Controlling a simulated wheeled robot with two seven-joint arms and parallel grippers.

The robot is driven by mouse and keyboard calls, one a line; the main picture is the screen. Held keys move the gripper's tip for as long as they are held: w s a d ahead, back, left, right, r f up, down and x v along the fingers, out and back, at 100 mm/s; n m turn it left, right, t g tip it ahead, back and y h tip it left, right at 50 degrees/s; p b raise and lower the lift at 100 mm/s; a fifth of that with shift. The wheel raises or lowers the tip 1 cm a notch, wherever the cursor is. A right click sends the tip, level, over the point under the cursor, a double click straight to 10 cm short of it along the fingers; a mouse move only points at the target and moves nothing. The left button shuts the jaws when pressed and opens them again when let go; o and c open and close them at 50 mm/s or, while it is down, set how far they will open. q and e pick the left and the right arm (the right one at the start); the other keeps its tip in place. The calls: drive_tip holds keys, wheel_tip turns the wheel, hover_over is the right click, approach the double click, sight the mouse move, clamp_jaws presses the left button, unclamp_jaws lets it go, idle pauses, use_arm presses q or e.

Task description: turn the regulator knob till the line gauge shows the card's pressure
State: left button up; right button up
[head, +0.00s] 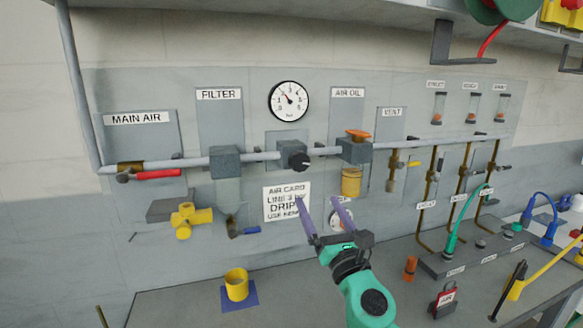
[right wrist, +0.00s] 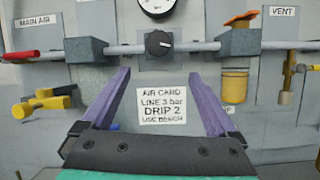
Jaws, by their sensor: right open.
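The black regulator knob (head: 299,160) sits on the air pipe at the middle of the panel; it also shows in the right wrist view (right wrist: 158,43). The white line gauge (head: 288,101) is above it, its needle pointing up and left; the exact reading is too small to tell. The air card (head: 287,202) below reads "LINE 3 bar, DRIP 2" in the right wrist view (right wrist: 162,103). My right gripper (head: 320,203) is open and empty, below and right of the knob in the head view, fingers toward the panel. My left gripper is out of view.
An orange-topped air oil unit (head: 355,150) stands right of the regulator, and the grey filter block (head: 225,161) left. A red-handled valve (head: 158,174) is on the pipe at far left. A yellow cup (head: 237,285) stands on the bench. Hoses and fittings crowd the right.

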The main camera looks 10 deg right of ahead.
sight(301, 164)
drive_tip(key=x, duration=0.4)
drive_tip(key=p+x, duration=0.1)
drive_tip(key=x, duration=0.7)
drive_tip(key=shift+s+a+r, duration=0.15)
drive_tip(key=shift+s+r, duration=0.05)
drive_tip(key=shift+r, duration=0.15)
drive_tip(key=shift+x, duration=0.85)
drive_tip(key=shift+r, duration=0.1)
drive_tip(key=shift+s+r, duration=0.1)
drive_tip(key=shift+s, duration=0.1)
drive_tip(key=shift+w, duration=0.1)
drive_tip(key=c, duration=1.4)
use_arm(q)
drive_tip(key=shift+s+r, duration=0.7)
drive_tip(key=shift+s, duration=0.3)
